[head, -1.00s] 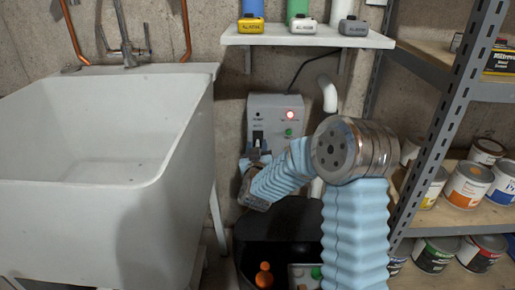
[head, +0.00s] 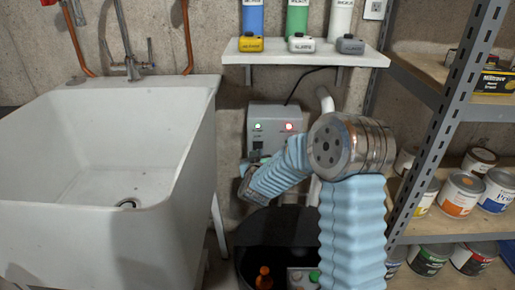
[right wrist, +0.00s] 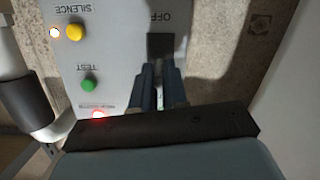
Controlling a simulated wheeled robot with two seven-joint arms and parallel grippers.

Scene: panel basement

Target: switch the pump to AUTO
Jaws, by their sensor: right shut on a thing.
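The grey pump control panel (head: 274,135) is on the wall below the small shelf. My right gripper (head: 256,154) is at the panel's lower left, partly hidden by my arm. In the right wrist view the panel (right wrist: 115,60) appears upside down, and my right gripper (right wrist: 159,68) is shut on the black switch (right wrist: 160,44). The OFF label is beyond the switch; the AUTO label cannot be read. My left gripper is not in view.
A yellow button (right wrist: 75,32) and green TEST button (right wrist: 89,85) are on the panel beside the fingers. A white sink (head: 110,150) stands left and a metal rack (head: 440,130) with paint cans right. A dark open bin (head: 245,255) is below.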

